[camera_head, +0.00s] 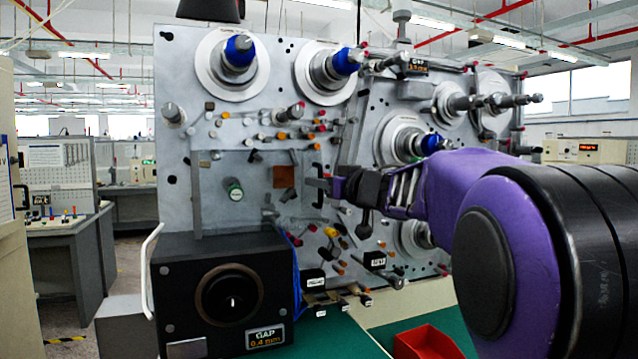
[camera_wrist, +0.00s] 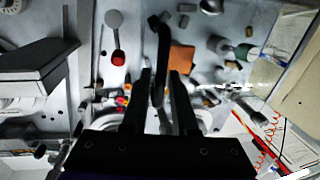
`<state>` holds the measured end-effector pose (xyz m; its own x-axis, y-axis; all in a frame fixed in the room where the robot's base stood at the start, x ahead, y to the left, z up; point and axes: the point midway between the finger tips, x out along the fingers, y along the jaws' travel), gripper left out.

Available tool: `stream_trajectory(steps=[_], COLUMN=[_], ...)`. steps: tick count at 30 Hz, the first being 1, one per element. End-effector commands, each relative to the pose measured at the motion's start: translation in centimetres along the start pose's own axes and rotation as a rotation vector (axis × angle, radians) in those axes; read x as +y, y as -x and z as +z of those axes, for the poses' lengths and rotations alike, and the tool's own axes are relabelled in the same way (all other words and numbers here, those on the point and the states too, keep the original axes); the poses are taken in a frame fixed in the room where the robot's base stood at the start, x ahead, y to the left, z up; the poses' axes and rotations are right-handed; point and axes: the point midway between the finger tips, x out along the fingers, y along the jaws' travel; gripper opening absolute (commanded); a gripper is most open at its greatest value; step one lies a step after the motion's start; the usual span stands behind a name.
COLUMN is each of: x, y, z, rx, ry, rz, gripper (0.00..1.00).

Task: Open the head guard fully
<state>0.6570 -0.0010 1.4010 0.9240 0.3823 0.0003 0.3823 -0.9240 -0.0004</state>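The head guard appears as a grey, partly see-through panel (camera_head: 215,205) on the left part of the upright machine face, above the black box. A dark upright handle (camera_head: 318,172) stands near its right edge. My gripper (camera_head: 322,186) reaches in from the right and is at this handle. In the wrist view, the black curved handle (camera_wrist: 163,45) runs down between the two dark fingertips of my gripper (camera_wrist: 161,85). The fingers are apart, with a narrow gap beside the handle. Contact cannot be told. The guard's hinge is not clear.
Spindles with blue tops (camera_head: 238,52) and several pegs project from the machine face around my arm. A black box marked GAP (camera_head: 185,300) stands below the panel. A red bin (camera_head: 428,343) sits on the green surface at the front right.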

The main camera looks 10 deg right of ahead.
Motion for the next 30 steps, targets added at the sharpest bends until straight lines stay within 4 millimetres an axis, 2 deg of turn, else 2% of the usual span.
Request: stream_trajectory(steps=[2,6,7,30], x=[0.0,-0.01,0.0,-0.01], y=[0.0,-0.01,-0.01,-0.02], z=[-0.01,0.0,0.0,0.02], rx=[0.0,0.0,0.0,0.0], ry=[0.0,0.0,0.0,0.0], rz=[0.0,0.0,0.0,0.0], gripper=[0.27,0.01,0.0,0.0])
